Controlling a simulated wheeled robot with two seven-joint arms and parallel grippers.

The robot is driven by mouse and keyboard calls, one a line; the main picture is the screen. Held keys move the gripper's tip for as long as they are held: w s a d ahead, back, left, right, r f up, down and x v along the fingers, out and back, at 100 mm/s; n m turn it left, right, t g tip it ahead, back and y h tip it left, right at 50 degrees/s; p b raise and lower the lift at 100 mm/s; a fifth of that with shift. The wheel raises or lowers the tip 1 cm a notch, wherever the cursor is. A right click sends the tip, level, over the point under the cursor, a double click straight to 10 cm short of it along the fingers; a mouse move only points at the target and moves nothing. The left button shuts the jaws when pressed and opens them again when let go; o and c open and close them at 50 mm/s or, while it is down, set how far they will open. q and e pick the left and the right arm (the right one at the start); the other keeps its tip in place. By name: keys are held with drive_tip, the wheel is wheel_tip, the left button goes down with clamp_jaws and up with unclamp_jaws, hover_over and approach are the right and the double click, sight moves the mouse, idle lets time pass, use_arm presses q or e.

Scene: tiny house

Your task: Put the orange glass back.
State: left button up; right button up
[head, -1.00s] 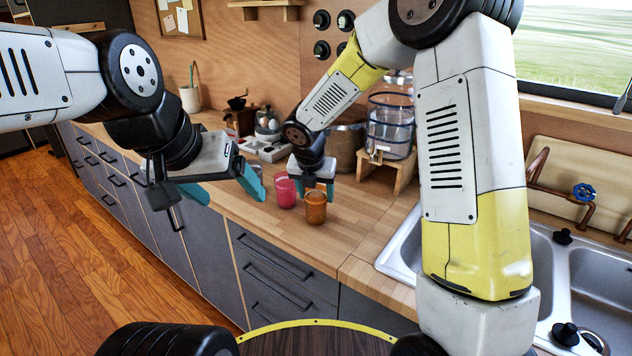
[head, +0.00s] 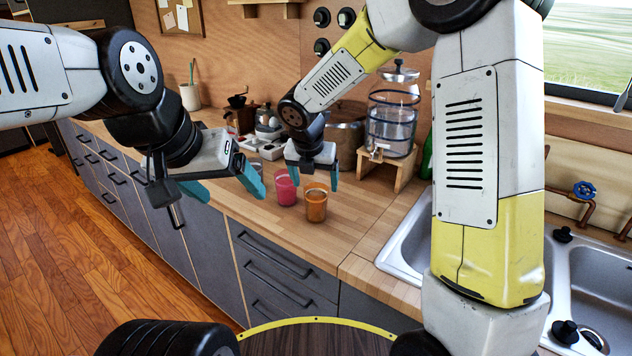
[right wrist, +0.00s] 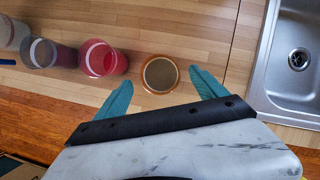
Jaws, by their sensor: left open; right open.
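The orange glass (head: 316,207) stands upright on the wooden counter, and it also shows in the right wrist view (right wrist: 160,86). My right gripper (head: 313,176) is open and empty just above the glass. In the right wrist view its teal fingers (right wrist: 163,92) are apart, with the glass's round mouth between and beyond them. A pink-red glass (head: 286,188) stands close to the left of the orange one, with a small gap in the right wrist view (right wrist: 103,59). My left gripper (head: 224,184) is open and empty, in front of the counter's edge.
A purplish glass (right wrist: 50,54) and a pale one (right wrist: 12,33) continue the row leftward. A glass dispenser on a wooden stand (head: 391,122) and a large pot (head: 345,132) are behind. The sink (head: 405,243) is at right. Counter between glass and sink is clear.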

drive_tip(key=d+v, duration=0.1)
drive_tip(key=v, duration=0.6)
drive_tip(key=s+d+r+m+y, duration=0.1)
drive_tip(key=s+d+r+m, duration=0.1)
drive_tip(key=s+d+m, duration=0.2)
drive_tip(key=s+d+r+m+t+y, duration=0.1)
drive_tip(key=s+d+r+m, duration=0.2)
drive_tip(key=s+m, duration=0.8)
drive_tip(key=s+d+r+m+t+y, duration=0.1)
drive_tip(key=s+d+m, duration=0.6)
drive_tip(key=m, duration=1)
drive_tip(key=shift+s+r+m, duration=0.25)
drive_tip(key=shift+r+m, duration=0.05)
drive_tip(key=shift+r, duration=0.4)
drive_tip(key=shift+d, duration=0.1)
